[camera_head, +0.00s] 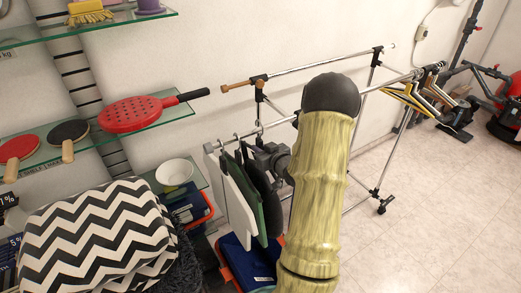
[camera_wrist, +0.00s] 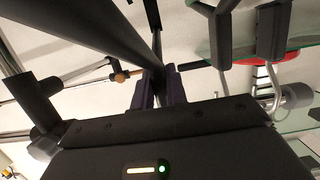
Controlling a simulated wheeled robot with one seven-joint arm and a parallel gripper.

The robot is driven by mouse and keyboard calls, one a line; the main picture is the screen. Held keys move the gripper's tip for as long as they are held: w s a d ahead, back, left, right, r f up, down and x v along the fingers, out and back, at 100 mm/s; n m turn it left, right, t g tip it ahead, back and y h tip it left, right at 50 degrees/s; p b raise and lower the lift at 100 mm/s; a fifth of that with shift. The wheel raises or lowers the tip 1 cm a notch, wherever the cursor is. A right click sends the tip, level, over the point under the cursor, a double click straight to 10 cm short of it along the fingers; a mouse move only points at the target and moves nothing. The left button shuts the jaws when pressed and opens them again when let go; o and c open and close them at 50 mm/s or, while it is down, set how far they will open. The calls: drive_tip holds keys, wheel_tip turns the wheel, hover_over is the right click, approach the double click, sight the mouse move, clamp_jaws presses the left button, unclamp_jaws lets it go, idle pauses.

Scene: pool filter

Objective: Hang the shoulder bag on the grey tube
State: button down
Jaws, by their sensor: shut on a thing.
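My gripper (camera_wrist: 160,84) is shut on a dark strap (camera_wrist: 98,26), whose two sides spread apart from the fingers in the wrist view. In the head view my gripper (camera_head: 272,153) is partly hidden by my arm, beside the front rail of a clothes rack. A dark bag (camera_head: 262,188) shows just below it and appears to hang from the strap; much of it is hidden. The front grey tube (camera_head: 245,133) carries hooks with a white and a green item. A rear tube (camera_head: 310,67) runs higher along the wall. Which tube is meant, I cannot tell.
Yellow and dark hangers (camera_head: 420,98) hang at the rack's right end. Glass shelves with red and black paddles (camera_head: 133,112) stand left. A zigzag-patterned cushion (camera_head: 95,235) and a white bowl (camera_head: 174,172) are lower left.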

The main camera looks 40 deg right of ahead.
drive_tip(key=shift+w, duration=0.35)
drive_tip(key=shift+w+d+f+b, duration=0.1)
drive_tip(key=shift+w+f+b, duration=0.25)
drive_tip(key=shift+f+b, duration=0.35)
drive_tip(key=shift+w+f+b, duration=0.35)
drive_tip(key=shift+f+b, duration=0.3)
drive_tip(key=shift+b, duration=0.05)
idle(0.8)
drive_tip(key=shift+s+f+b, duration=0.15)
drive_tip(key=shift+f+b, duration=0.2)
drive_tip(key=shift+b, duration=0.05)
idle(0.4)
drive_tip(key=c, duration=1.3)
unclamp_jaws()
drive_tip(key=shift+s, duration=0.1)
drive_tip(key=b+v, duration=0.3)
drive_tip(key=v, duration=1.4)
drive_tip(key=shift+s+r, duration=0.1)
